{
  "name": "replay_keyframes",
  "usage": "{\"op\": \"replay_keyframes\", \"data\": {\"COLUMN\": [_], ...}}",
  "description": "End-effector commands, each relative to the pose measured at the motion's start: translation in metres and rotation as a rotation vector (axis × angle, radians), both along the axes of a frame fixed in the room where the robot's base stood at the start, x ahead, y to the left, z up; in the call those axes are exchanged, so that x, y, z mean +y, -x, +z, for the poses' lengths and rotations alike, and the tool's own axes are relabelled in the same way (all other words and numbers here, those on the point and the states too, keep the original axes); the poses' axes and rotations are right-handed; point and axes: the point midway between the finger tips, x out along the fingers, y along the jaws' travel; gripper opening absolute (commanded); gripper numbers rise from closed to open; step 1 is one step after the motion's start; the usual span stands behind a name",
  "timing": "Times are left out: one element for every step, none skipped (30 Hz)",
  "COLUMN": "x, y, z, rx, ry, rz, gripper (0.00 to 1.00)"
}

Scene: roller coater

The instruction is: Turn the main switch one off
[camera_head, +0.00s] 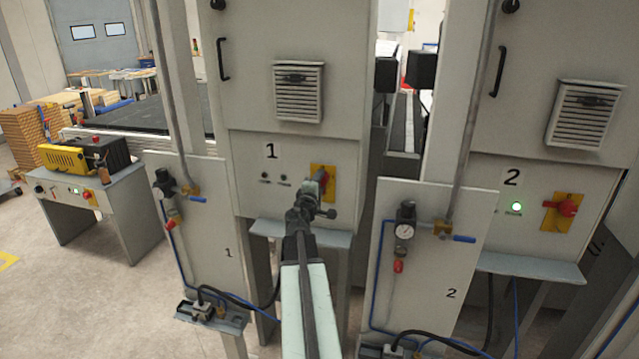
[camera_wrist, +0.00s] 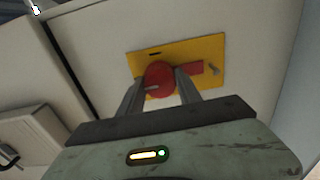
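Main switch one is a red rotary knob on a yellow plate (camera_head: 330,172) on the cabinet marked 1; my gripper (camera_head: 318,190) covers much of it in the head view. In the wrist view the red knob (camera_wrist: 158,76) sits in the middle of the yellow plate (camera_wrist: 212,48), with its red handle reaching to the right, roughly level in the picture. My gripper (camera_wrist: 160,82) is open, with one finger left of the knob's round part and one right of it, across the handle. Whether the fingers touch it I cannot tell.
Two small lamps (camera_head: 274,181) beside the label 1 look dark. A grey ledge (camera_head: 300,233) juts out below switch one. Gauge panels 1 (camera_head: 207,235) and 2 (camera_head: 428,270) stand in front.

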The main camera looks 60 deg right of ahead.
Motion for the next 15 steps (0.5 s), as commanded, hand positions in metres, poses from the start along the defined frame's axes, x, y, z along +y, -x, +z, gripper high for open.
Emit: {"op": "replay_keyframes", "data": {"x": [0.0003, 0.0003, 0.0003, 0.0003, 0.0003, 0.0004, 0.0004, 0.0004, 0.0004, 0.0003, 0.0005, 0.0015, 0.0027, 0.0046, 0.0081], "y": [0.0, 0.0, 0.0, 0.0, 0.0, -0.0006, -0.0007, -0.0007, -0.0008, -0.0007, -0.0007, -0.0004, 0.0001, 0.0008, 0.0022], "z": [-0.0003, -0.0003, -0.0003, -0.0003, -0.0002, -0.0002, -0.0002, -0.0002, -0.0002, -0.0001, -0.0001, -0.0001, -0.0001, -0.0001, -0.0001], "rx": [0.001, 0.001, 0.001, 0.001, 0.001, 0.0, 0.0, 0.0, 0.0, 0.0, 0.0, 0.0, 0.0, 0.0, 0.0], "ry": [0.0, 0.0, 0.0, 0.0, 0.0, 0.0, 0.0, 0.0, 0.0, 0.0, 0.0, 0.0, 0.0, 0.0, 0.0], "rz": [0.0, 0.0, 0.0, 0.0, 0.0, 0.001, 0.001, 0.001, 0.001, 0.001, 0.001, 0.001, 0.001, 0.001, 0.001], "gripper": [0.52, 0.6, 0.63, 0.63, 0.63, 0.63, 0.63, 0.63, 0.63, 0.63, 0.63, 0.63, 0.63, 0.63, 0.63]}}
